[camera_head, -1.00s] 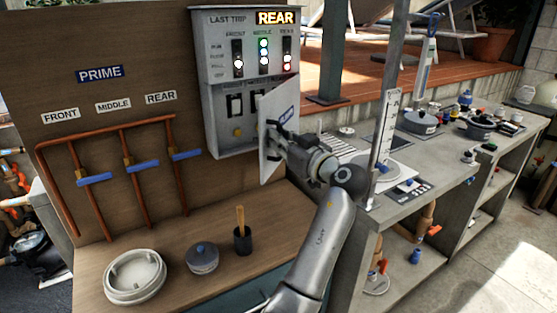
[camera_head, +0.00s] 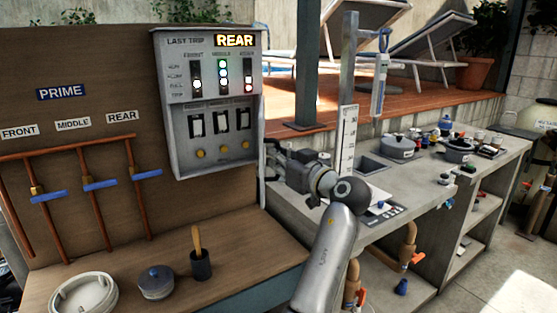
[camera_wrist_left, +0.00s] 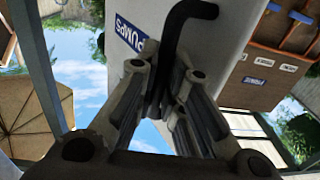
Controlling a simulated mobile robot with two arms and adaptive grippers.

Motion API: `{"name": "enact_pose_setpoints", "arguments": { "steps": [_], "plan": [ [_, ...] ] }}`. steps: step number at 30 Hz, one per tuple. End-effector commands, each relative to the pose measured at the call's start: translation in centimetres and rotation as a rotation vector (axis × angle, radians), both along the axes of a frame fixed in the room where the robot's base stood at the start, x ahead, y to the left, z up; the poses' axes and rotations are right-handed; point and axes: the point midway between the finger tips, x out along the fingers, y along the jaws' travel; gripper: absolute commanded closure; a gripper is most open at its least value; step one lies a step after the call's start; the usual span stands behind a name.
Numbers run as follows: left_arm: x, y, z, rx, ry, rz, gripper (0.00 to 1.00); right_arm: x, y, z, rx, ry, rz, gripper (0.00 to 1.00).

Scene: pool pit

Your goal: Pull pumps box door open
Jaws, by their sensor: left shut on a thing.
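The grey pumps box (camera_head: 176,145) is on the brown panel in the head view, with its lit lamps, switches and yellow knobs uncovered. Its door (camera_head: 262,163) is swung out at the right side and shows nearly edge-on. My left gripper (camera_head: 276,162) is at the door, right of the box. In the left wrist view the light grey door (camera_wrist_left: 225,45) carries a blue PUMPS label (camera_wrist_left: 134,44) and a bent black handle (camera_wrist_left: 187,14). My left gripper (camera_wrist_left: 172,88) is shut on this handle, and the fingers hide its lower part. My right gripper is not in view.
A wooden counter (camera_head: 110,258) below the box holds a white round lid (camera_head: 84,297), a grey pot (camera_head: 155,283) and a dark cup (camera_head: 201,265) with a wooden handle. Copper pipes with blue levers (camera_head: 100,184) are left. A grey counter (camera_head: 420,187) with a post lies right.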

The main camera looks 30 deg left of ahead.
Motion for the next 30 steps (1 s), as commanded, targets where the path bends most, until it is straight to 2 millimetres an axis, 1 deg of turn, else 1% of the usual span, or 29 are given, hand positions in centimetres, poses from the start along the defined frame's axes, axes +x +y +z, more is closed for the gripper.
{"name": "enact_pose_setpoints", "arguments": {
  "steps": [6, 7, 9, 19, 23, 30],
  "plan": [
    [0.0, 0.0, -0.1, -0.001, 0.007, 0.000, 1.00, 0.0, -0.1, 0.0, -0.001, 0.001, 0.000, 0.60],
    [0.0, 0.0, -0.1, 0.000, 0.007, 0.000, 0.87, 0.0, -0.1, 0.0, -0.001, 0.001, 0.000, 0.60],
    [0.0, 0.0, -0.1, -0.001, 0.006, 0.000, 0.81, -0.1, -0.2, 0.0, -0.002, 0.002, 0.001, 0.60],
    [-0.1, -0.2, 0.0, 0.000, 0.001, 0.000, 0.81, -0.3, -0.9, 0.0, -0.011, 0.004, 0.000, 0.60],
    [-0.6, -1.6, -0.1, -0.001, 0.003, -0.003, 0.81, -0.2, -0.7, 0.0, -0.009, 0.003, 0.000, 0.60],
    [-2.1, -5.3, -0.2, -0.002, 0.003, -0.003, 0.81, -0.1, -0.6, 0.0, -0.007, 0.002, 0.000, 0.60]
  ]
}}
